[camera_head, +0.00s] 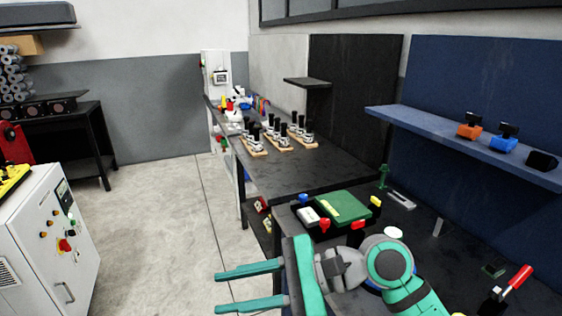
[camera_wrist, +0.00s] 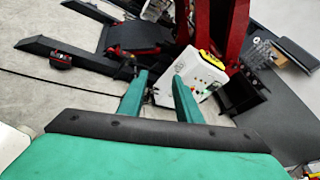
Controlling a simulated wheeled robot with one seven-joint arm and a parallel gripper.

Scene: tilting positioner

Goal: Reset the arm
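My gripper (camera_head: 248,287) is at the bottom middle of the head view, left of the workbench and above the floor. Its two long green fingers point left and stand apart with nothing between them. In the wrist view the two fingers (camera_wrist: 158,96) are also apart and empty. Part of my green and grey arm shows at the lower right of the head view, over the near part of the bench.
The dark workbench (camera_head: 285,175) carries a green box (camera_head: 343,207), several black-and-white parts on wooden bases and a red-handled tool (camera_head: 519,277). A blue shelf (camera_head: 465,146) juts out at right. A white control cabinet (camera_head: 50,240) stands left. The floor (camera_head: 150,220) between is clear.

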